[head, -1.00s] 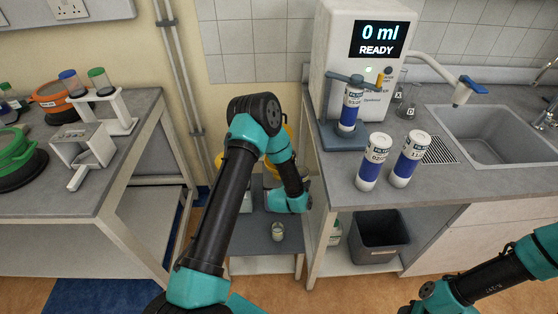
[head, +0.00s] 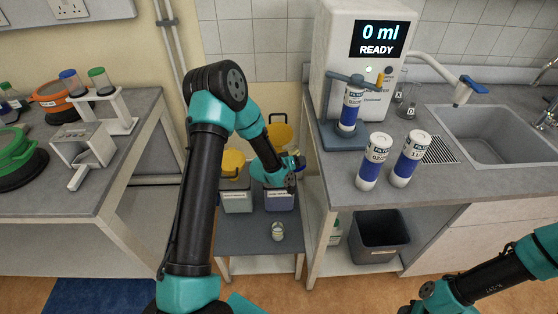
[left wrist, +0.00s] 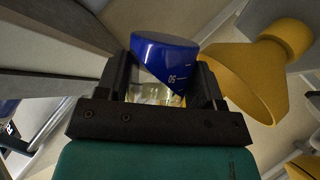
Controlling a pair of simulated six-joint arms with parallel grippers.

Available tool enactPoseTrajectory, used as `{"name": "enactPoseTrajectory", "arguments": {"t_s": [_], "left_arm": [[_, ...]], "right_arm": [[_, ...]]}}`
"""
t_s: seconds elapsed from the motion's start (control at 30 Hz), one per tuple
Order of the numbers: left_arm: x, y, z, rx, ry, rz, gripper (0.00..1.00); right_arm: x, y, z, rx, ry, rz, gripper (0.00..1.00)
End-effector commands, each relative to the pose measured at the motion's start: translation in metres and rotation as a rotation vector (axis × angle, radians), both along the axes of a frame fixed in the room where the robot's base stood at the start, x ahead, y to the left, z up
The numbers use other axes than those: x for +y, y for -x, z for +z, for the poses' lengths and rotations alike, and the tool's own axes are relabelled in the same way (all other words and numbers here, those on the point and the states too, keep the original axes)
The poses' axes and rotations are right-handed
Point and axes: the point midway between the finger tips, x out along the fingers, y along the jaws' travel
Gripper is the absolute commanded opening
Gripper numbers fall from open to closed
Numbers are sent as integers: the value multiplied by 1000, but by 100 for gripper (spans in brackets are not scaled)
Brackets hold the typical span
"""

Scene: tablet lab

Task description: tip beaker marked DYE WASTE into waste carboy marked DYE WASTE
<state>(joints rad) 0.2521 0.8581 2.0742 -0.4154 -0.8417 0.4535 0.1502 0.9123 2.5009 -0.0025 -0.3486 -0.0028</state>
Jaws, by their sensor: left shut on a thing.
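My left gripper (head: 291,180) is shut on a small clear beaker (left wrist: 163,62) with dark blue contents and a "50" mark. In the left wrist view the jaws (left wrist: 160,92) grip its sides; it appears tilted. A yellow funnel (left wrist: 245,80) is just right of it in that view. In the head view a pale carboy (head: 237,202) and a bluish carboy (head: 281,202) stand side by side on a low table, with the gripper above the bluish one. Their labels are too small to read, and no beaker marking reads DYE WASTE. My right gripper is out of view.
Another small beaker (head: 278,231) stands on the low table (head: 250,238) in front of the carboys. Yellow funnels (head: 232,162) show above the carboys. The sink counter (head: 345,183) rises close on the right, and a bench (head: 130,170) stands left.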

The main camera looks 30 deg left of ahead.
Motion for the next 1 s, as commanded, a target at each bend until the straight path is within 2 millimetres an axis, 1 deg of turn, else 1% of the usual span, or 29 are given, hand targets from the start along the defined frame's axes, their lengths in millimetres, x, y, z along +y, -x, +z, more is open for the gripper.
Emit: {"name": "enactPoseTrajectory", "arguments": {"t_s": [0.2, 0.5, 1.0], "left_arm": [[2, 0, 9, 33, 136, 1, 30], [-1, 0, 2, 74, 305, 0, 30], [-1, 0, -1, 102, 421, 0, 30]], "right_arm": [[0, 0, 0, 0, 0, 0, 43], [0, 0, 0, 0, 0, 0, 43], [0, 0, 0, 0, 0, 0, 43]]}}
